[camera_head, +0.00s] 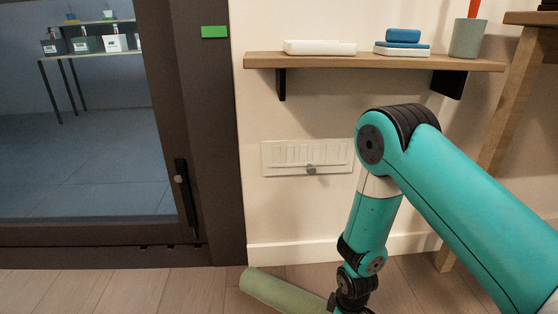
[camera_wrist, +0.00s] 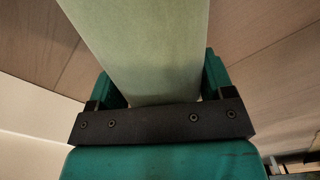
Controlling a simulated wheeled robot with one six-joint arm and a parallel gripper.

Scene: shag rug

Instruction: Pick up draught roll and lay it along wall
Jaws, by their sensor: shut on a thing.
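The draught roll (camera_head: 278,291) is a pale green cylinder in the head view, low near the floor in front of the wall's skirting. It slants from upper left down to lower right, and its right end is hidden behind my wrist. In the wrist view the roll (camera_wrist: 140,45) runs up out of the frame from between the jaws. My gripper (camera_wrist: 155,90) is shut on the roll, with a teal finger on each side. In the head view the gripper's fingers are cut off by the bottom edge. The wall (camera_head: 300,215) is cream with a white skirting board.
A dark-framed glass door (camera_head: 172,130) stands at left. A wooden shelf (camera_head: 370,62) juts from the wall above a vent (camera_head: 307,158) with a small knob. A wooden table leg (camera_head: 490,160) stands at right. Floor (camera_head: 130,290) before the door is clear.

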